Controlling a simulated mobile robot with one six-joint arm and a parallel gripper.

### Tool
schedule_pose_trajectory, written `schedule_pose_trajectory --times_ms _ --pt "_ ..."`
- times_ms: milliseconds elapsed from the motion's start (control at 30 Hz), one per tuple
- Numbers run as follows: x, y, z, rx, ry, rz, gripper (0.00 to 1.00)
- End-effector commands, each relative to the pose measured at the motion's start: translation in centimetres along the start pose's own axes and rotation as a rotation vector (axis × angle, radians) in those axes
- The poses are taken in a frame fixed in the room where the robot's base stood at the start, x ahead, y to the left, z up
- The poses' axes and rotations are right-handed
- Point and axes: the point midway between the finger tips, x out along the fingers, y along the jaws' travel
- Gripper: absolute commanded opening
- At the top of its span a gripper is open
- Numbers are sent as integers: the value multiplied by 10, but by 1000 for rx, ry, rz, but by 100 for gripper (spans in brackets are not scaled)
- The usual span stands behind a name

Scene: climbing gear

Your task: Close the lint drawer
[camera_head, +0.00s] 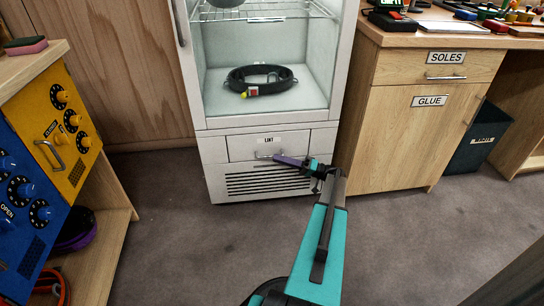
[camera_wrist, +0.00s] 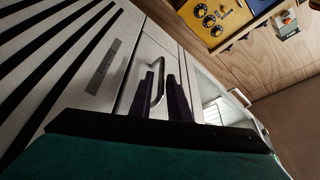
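The lint drawer (camera_head: 241,147) is a pale front labelled LINT, low in the white cabinet, with a metal bar handle. It looks nearly flush in the camera_head view; a small gap is hard to judge. In the camera_wrist view the drawer handle (camera_wrist: 162,72) shows as a metal loop at the fingertips. My gripper (camera_head: 283,158) has purple fingers and reaches the handle from the right. In the camera_wrist view the dark fingers of my gripper (camera_wrist: 166,85) stand on either side of the handle's bar. Whether they grip it is unclear.
Above the drawer is an open chamber (camera_head: 220,90) holding a black ring-shaped item (camera_head: 262,80). Below it is a slotted vent (camera_head: 265,183). A wooden cabinet (camera_head: 405,135) stands close on the right. A blue and yellow panel unit (camera_head: 75,130) is on the left. Grey floor between is clear.

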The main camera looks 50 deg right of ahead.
Motion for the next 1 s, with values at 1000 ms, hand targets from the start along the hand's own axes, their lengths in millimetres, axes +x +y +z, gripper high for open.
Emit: schedule_pose_trajectory --times_ms 1000 --pt "-81 0 0 0 1 -2 16"
